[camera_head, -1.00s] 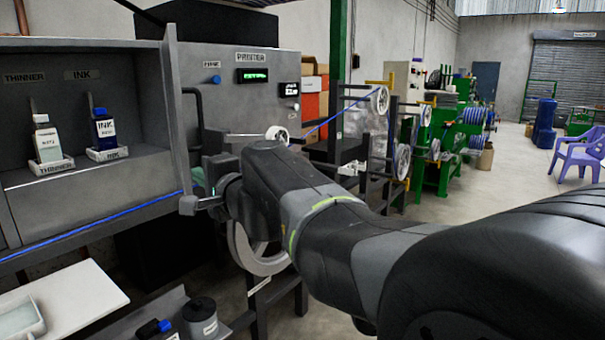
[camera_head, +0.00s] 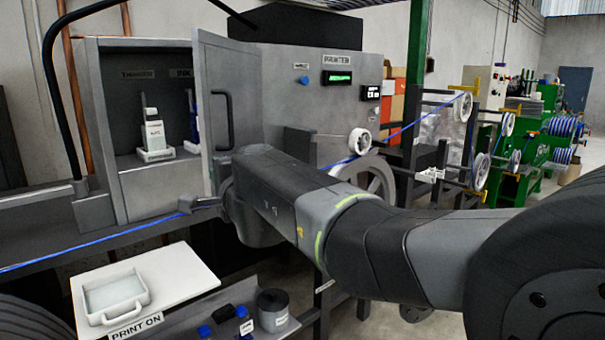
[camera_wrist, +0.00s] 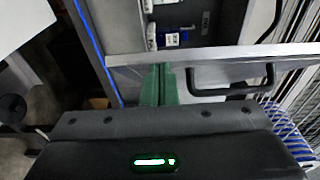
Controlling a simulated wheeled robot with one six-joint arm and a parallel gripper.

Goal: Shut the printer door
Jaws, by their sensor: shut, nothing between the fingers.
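The printer door (camera_head: 228,90) is a grey metal panel with a dark handle (camera_head: 222,121). It stands partly open and hides the right part of the cabinet (camera_head: 107,130). In the wrist view the door's pale edge (camera_wrist: 230,54) crosses the picture, with the handle (camera_wrist: 232,90) right of my fingers. My gripper (camera_wrist: 158,70) has green fingers, shut and empty, with tips close to the door's edge. I cannot tell whether they touch it. In the head view the fingers are hidden behind my wrist, low in front of the door.
A thinner bottle (camera_head: 154,135) and a partly covered ink bottle (camera_head: 193,118) stand inside the cabinet. The blue cable (camera_head: 95,240) runs along below it. A white tray (camera_head: 116,294) and a dark container (camera_head: 272,309) sit in front. Wheels and green machines stand at right.

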